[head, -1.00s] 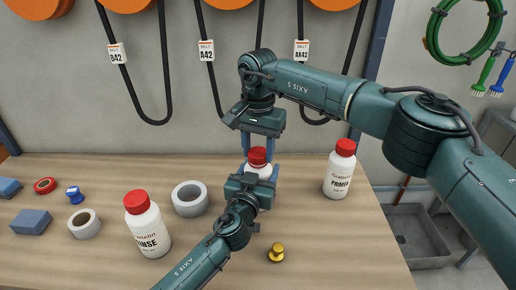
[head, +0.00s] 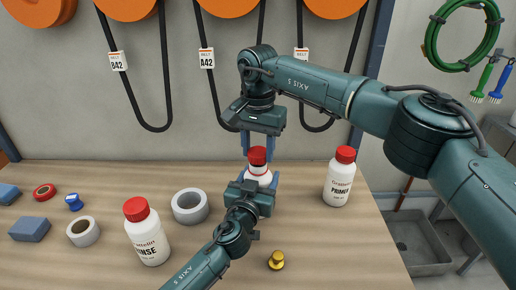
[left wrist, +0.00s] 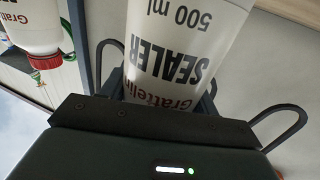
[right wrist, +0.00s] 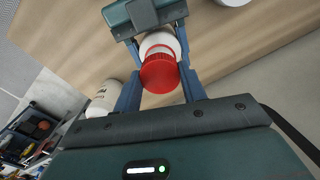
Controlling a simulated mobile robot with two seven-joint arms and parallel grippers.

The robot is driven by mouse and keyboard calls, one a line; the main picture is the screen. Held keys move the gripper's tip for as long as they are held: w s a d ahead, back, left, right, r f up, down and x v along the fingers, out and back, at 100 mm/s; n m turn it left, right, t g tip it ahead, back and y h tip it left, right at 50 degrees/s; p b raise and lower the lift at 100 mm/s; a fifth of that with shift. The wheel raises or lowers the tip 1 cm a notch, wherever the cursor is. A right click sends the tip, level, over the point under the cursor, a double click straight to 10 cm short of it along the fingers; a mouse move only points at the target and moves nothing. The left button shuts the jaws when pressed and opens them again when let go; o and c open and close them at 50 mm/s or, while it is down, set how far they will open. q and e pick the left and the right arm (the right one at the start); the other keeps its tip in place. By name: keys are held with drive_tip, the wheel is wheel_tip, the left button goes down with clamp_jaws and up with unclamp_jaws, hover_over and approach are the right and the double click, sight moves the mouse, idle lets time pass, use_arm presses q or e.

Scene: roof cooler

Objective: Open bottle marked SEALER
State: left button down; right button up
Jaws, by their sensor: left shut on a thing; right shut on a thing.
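The SEALER bottle (left wrist: 180,60), white with black lettering, fills the left wrist view. In the head view the white bottle (head: 260,179) stands mid-table. My left gripper (head: 257,184) is shut around its body from the front. The red cap (head: 257,155) sits above the bottle, between the fingers of my right gripper (head: 259,148), which points down and is shut on it. The right wrist view shows the cap (right wrist: 160,74) in line with the bottle. I cannot tell whether the cap is apart from the neck.
The RINSE bottle (head: 149,240) stands at left front and the PRIMER bottle (head: 338,185) at right. Grey tape (head: 179,207), white tape (head: 83,238), blue blocks (head: 30,229) and a brass knob (head: 276,260) lie about. Black belts hang behind.

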sight(258, 152)
drive_tip(key=shift+r, duration=1.9)
use_arm(q)
drive_tip(key=shift+c, duration=1.5)
unclamp_jaws()
